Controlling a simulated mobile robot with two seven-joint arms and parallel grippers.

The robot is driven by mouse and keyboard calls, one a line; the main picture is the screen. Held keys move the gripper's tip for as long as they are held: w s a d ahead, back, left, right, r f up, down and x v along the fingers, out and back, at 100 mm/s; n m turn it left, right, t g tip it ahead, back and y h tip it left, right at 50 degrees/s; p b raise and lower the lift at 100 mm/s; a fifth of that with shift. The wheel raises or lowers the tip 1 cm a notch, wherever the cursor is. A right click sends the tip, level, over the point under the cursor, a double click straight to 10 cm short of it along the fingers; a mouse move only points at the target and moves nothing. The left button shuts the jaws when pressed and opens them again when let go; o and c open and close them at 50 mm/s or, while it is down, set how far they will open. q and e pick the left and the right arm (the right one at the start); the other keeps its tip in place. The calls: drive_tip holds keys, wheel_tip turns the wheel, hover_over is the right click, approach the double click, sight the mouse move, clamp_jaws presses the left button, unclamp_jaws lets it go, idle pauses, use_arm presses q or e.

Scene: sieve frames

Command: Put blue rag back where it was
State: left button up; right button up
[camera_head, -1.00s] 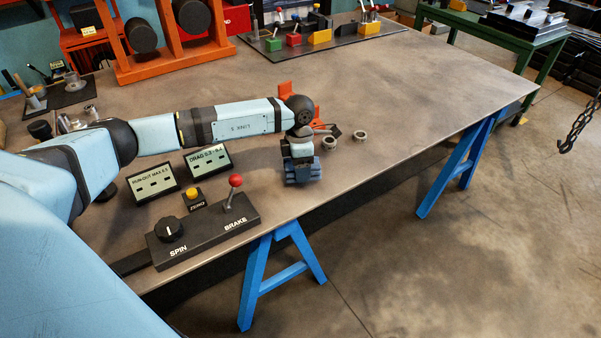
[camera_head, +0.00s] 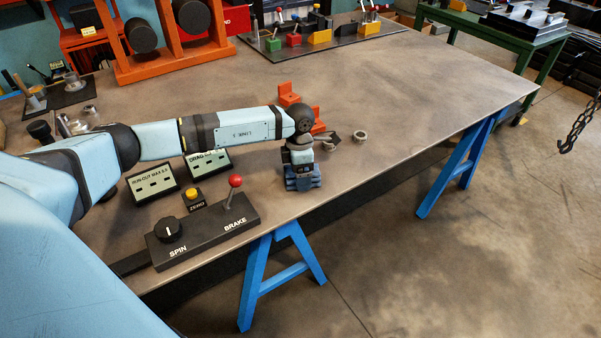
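My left arm reaches in from the left, and its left gripper (camera_head: 302,178) points down near the table's front edge. The blue rag (camera_head: 303,184) shows under and around the gripper's lower end. The fingertips are hidden by the gripper's own body and the rag, but the rag moves along with the gripper, so it is held. I cannot tell whether the rag touches the table (camera_head: 400,100). My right gripper is not in view.
A control box with a red-knobbed brake lever (camera_head: 236,182) stands to the left. Two display panels (camera_head: 152,184) and a yellow zero button (camera_head: 191,193) stand behind it. Orange brackets (camera_head: 289,94) and metal rings (camera_head: 360,137) lie beyond the gripper. The table's right side is clear.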

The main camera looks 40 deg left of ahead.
use_arm(q)
wheel_tip(320, 180, up, 12)
drive_tip(key=w+a, duration=0.1)
drive_tip(key=shift+f, duration=0.15)
idle(0.5)
